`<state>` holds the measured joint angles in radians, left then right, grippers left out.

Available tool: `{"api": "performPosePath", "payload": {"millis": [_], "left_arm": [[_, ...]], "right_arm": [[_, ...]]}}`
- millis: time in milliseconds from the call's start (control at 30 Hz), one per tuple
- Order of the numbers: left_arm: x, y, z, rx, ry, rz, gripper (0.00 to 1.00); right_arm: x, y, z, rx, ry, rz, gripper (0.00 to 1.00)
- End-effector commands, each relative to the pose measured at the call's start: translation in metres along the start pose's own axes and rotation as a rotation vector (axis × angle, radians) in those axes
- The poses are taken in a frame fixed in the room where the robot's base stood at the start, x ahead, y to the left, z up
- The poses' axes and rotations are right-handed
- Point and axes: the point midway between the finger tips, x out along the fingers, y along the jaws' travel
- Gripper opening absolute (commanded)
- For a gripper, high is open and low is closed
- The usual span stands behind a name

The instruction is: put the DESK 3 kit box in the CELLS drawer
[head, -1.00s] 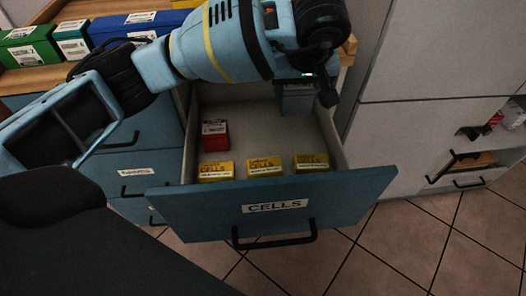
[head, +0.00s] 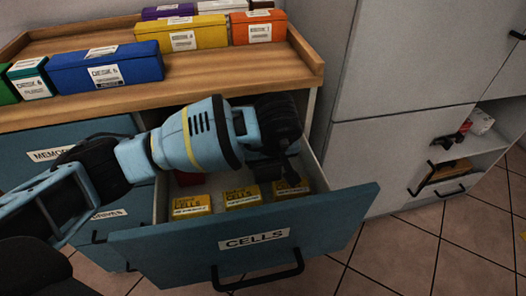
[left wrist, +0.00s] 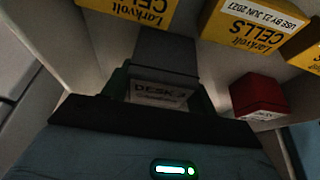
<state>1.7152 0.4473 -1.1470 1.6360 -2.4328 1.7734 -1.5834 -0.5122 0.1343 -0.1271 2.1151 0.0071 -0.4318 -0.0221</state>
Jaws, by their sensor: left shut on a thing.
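The CELLS drawer (head: 140,245) stands open, its labelled front toward me. My left gripper (head: 278,135) reaches down into the right part of it, behind the yellow boxes; its fingertips are hidden there in the head view. In the left wrist view, my left gripper (left wrist: 160,104) is shut on the grey DESK 3 kit box (left wrist: 163,58), with its label between the fingers. My right gripper is not in view.
Several yellow CELLS boxes (head: 242,197) line the drawer's front, and a red box (left wrist: 258,95) sits behind them. An open shelf (head: 470,150) is at right.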

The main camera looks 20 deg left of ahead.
Motion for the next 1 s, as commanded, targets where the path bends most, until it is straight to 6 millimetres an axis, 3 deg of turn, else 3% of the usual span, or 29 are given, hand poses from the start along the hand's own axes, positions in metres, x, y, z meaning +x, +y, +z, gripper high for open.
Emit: {"api": "performPosePath", "payload": {"millis": [167,433,533,967,1000], "left_arm": [[0.001,0.001,-0.003,-0.002,0.002,0.002,0.29],[0.017,0.0,-0.038,-0.003,0.001,0.001,0.29],[0.026,0.0,-0.032,0.001,-0.002,0.001,0.29],[0.029,0.0,-0.032,0.0,0.002,0.001,0.29],[0.029,0.0,-0.032,0.0,0.002,0.002,0.63]], "right_arm": [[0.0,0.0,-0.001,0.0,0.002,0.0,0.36],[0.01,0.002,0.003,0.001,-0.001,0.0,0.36],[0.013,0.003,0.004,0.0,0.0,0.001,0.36],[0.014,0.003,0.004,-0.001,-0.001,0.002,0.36],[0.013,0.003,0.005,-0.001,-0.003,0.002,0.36]]}}
